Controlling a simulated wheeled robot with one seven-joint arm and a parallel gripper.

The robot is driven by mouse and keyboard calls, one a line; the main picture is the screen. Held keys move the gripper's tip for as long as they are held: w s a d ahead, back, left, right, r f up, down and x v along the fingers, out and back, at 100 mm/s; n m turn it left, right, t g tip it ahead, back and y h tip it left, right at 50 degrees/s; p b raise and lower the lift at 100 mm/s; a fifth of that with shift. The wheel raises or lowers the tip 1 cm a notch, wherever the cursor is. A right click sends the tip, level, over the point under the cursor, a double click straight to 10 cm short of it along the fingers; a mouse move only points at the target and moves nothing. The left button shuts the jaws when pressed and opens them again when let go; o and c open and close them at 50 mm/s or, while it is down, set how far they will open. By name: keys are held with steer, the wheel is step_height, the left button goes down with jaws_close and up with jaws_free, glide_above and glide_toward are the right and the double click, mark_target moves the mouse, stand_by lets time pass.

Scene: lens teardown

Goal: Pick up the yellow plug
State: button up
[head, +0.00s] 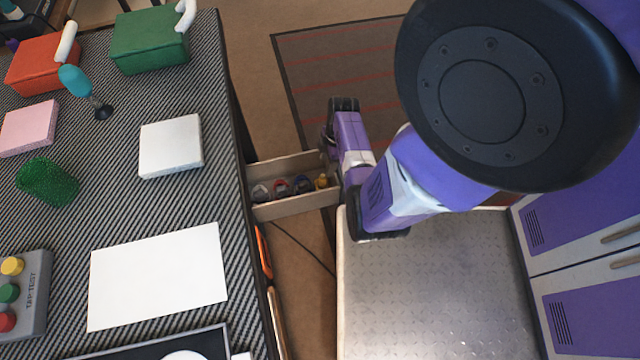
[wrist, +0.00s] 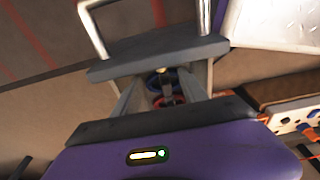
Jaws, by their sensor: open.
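The yellow plug (head: 322,181) is a small yellow piece at the right end of the open drawer (head: 295,208), beside my arm in the head view. A blue ring and a red ring show between the fingers. In the head view my arm hides the fingertips, so their exact distance from the plug cannot be told.
Several round pieces lie in the drawer left of the plug. The drawer's front with a metal handle (wrist: 140,40) shows in the wrist view. A patterned worktop (head: 215,205) stands left, a metal-plated surface (head: 430,290) lower right, and purple cabinets (head: 590,310) at far right.

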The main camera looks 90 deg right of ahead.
mark_target(323, 176)
steer(key=f+b, duration=0.1)
steer(key=f, duration=0.2)
steer(key=w+f+b, duration=0.1)
steer(key=f+b, duration=0.1)
steer(key=f, duration=0.1)
steer(key=f+b, duration=0.2)
steer(key=f, duration=0.1)
steer(key=shift+w+a, duration=0.25)
steer(key=shift+r, duration=0.1)
jaws_close()
